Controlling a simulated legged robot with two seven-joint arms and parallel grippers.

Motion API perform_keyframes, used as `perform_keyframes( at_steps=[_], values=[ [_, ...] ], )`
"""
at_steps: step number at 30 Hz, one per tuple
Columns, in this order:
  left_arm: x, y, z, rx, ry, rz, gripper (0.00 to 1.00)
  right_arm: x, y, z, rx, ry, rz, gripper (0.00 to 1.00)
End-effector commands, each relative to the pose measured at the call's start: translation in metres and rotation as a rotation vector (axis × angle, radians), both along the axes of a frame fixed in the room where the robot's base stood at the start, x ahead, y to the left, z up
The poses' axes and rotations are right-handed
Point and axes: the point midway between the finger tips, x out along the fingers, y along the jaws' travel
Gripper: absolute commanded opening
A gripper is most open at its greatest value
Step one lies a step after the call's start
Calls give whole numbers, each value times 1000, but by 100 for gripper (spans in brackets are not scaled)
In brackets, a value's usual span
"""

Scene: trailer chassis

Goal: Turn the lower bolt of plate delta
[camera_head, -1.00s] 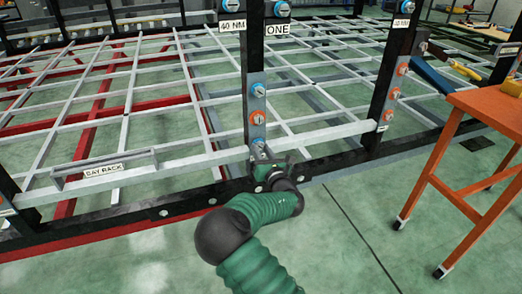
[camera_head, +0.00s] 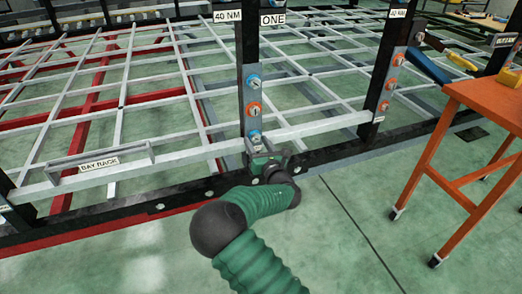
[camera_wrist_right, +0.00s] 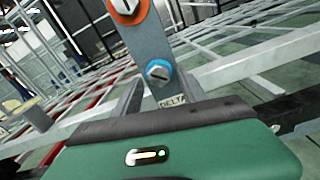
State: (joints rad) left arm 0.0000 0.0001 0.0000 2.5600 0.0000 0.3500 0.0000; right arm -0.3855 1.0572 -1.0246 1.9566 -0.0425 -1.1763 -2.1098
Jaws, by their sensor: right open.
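Plate delta (camera_head: 254,122) is a grey vertical plate on a black post in the head view. Its DELTA label (camera_wrist_right: 172,101) shows below the lower bolt in the right wrist view. The lower bolt (camera_head: 254,135) has a blue ring and a slotted grey head; it also shows in the right wrist view (camera_wrist_right: 158,71). An orange-ringed bolt (camera_head: 254,108) and another blue-ringed bolt (camera_head: 254,82) sit above it. My right gripper (camera_head: 260,153) is open just below the lower bolt. In the right wrist view its grey fingers (camera_wrist_right: 160,82) lie either side of the plate, holding nothing. My left gripper is out of view.
A pale crossbar (camera_head: 320,130) runs beside the plate above the black chassis rail (camera_head: 345,154). A second bolt plate (camera_head: 390,80) stands on the post to the right. An orange table (camera_head: 485,100) stands at right. Green floor in front is clear.

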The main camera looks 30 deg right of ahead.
Motion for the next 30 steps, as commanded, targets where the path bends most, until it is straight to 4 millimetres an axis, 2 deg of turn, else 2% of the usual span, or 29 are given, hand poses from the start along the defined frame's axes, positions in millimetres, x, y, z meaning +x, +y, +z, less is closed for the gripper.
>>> perform_keyframes(
  at_steps=[5,12,18,22,30],
  values=[
    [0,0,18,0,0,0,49,-33,8,4,0,6,-2,49],
    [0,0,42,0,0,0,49,-103,24,3,0,7,-3,49],
    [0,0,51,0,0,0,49,-146,35,0,0,4,0,49],
    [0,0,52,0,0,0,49,-158,38,-1,0,3,1,49],
    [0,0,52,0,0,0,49,-159,39,-1,0,1,1,49]
  ],
)
